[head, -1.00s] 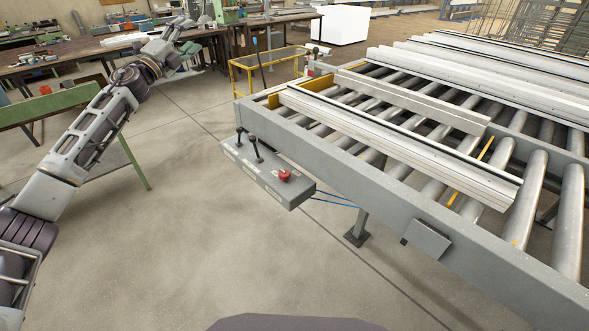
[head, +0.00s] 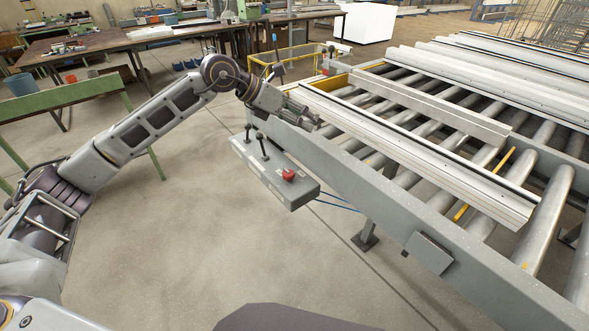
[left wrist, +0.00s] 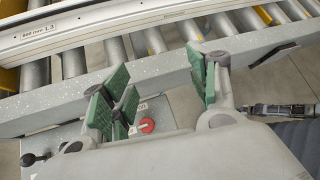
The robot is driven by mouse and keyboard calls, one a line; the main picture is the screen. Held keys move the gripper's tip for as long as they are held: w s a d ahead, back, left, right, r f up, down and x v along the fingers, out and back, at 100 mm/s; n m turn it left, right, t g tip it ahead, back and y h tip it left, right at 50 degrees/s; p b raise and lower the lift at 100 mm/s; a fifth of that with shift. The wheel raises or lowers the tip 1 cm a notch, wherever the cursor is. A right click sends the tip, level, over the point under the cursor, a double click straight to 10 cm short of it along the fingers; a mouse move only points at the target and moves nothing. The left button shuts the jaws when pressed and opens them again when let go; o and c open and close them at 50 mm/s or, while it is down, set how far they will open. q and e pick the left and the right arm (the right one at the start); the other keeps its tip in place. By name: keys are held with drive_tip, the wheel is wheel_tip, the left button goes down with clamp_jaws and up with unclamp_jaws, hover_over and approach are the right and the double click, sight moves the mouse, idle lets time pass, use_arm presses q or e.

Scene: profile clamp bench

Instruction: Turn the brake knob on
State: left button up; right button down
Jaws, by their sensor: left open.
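A grey control box (head: 262,172) is fixed to the near side of the roller bench. It carries a red knob (head: 288,175) at its right end and two black-tipped levers (head: 260,140) at its left end. I cannot tell whether the red knob is turned. My left gripper (head: 311,122) is open and empty above and behind the box, near the bench's side rail, apart from the knob. In the left wrist view the green-padded fingers of the left gripper (left wrist: 162,92) are spread. The red knob (left wrist: 147,125) shows below, between the fingers.
The roller bench (head: 355,178) fills the right, with long aluminium profiles (head: 420,152) lying on its rollers. A green-framed table (head: 70,102) stands at left. A yellow frame (head: 262,75) and workbenches are behind. The floor in front of the box is clear.

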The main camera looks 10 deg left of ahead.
sight(288, 171)
use_arm(q)
drive_tip(key=s+a+f+g+y, duration=0.2)
drive_tip(key=s+a+f+y, duration=0.1)
drive_tip(key=a+f+y, duration=0.3)
drive_tip(key=shift+s+a+f, duration=0.3)
drive_tip(key=shift+s+a, duration=0.05)
drive_tip(key=shift+a, duration=0.4)
use_arm(e)
drive_tip(key=shift+s+d, duration=0.25)
drive_tip(key=shift+s, duration=0.05)
use_arm(q)
drive_tip(key=shift+f, duration=0.1)
drive_tip(key=x, duration=1.2)
drive_tip(key=shift+w+a, duration=0.1)
drive_tip(key=shift+x, duration=0.85)
use_arm(e)
drive_tip(key=shift+s+d, duration=0.55)
drive_tip(key=shift+s, duration=0.15)
drive_tip(key=shift+w+a, duration=0.1)
drive_tip(key=shift+a, duration=0.05)
